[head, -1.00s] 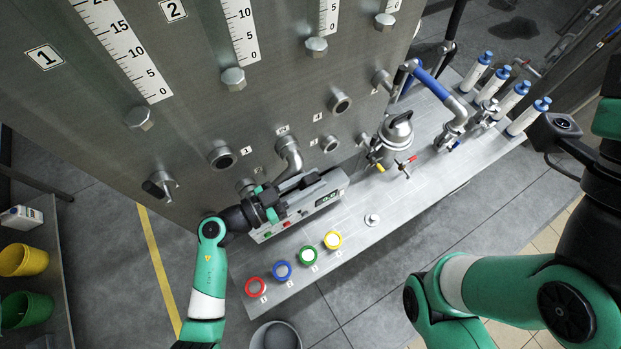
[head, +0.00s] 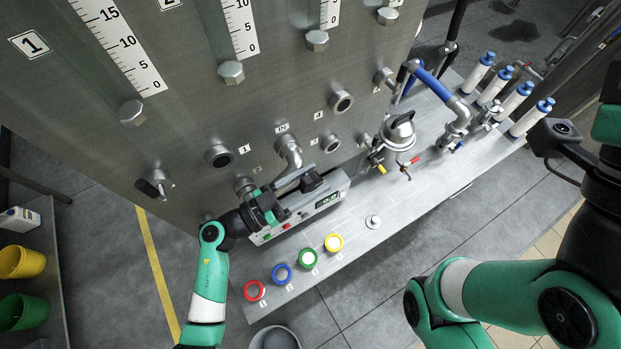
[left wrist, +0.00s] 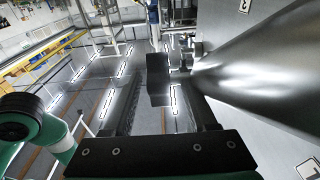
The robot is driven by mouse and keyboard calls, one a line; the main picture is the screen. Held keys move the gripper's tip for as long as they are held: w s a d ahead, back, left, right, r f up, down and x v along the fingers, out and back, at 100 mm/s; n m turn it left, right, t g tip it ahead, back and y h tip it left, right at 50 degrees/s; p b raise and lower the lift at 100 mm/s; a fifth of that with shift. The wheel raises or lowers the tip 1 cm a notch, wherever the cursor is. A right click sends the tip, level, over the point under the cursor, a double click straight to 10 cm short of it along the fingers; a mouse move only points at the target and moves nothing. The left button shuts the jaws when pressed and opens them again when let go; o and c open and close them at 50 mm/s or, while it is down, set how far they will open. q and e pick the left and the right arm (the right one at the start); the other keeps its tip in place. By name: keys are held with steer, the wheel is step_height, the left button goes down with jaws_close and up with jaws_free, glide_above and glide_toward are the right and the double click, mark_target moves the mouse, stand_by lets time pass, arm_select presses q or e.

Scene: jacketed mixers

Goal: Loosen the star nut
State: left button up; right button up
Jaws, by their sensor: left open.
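I cannot make out a star nut for certain in either view. A small silver knob on a round base (head: 373,222) stands on the bench, right of the gripper. My left gripper (head: 306,181) is open above the grey control box (head: 322,200), just below a bent metal pipe (head: 290,152); whether it touches either is unclear. In the left wrist view, the gripper (left wrist: 163,88) has dark fingers apart, and a large shiny metal surface fills the right side. My right arm shows at the right, but its gripper is out of view.
Red (head: 254,291), blue (head: 282,274), green (head: 308,258) and yellow (head: 334,243) rings lie along the bench's front edge. A lidded metal vessel (head: 398,131) stands further right, near several white cylinders with blue caps. A tank wall (head: 190,110) with ports and bolts rises behind.

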arm_select(q)
steer(key=v, duration=1.1)
steer(key=shift+a, duration=0.25)
